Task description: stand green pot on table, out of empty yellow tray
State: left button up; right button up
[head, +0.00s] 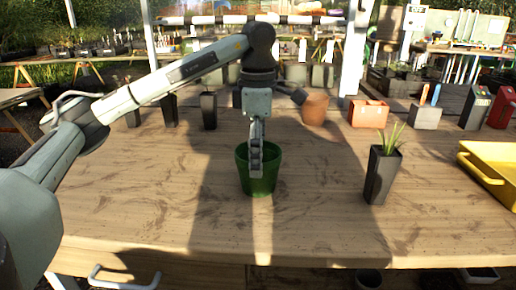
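The green pot (268,182) stands upright on the wooden table (310,225), near the middle of the head view. It is clear of the yellow tray (485,172), which is at the right edge, partly cut off, with no pot visible in it. My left gripper (256,165) points down at the pot, with a finger in front of the pot's near wall. The fingers line up with the view, so whether they are closed on the rim cannot be told. My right gripper is not in view.
A dark tall pot with a spiky plant (381,175) stands right of the green pot. A terracotta pot (314,109), an orange box (368,114), a grey block with tools (426,117) and dark pots (208,111) line the back. The front left table is clear.

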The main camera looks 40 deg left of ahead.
pick_arm(q)
notch_tip(320, 180, up, 12)
jog(key=p, duration=0.3)
jog(key=shift+r, duration=0.15)
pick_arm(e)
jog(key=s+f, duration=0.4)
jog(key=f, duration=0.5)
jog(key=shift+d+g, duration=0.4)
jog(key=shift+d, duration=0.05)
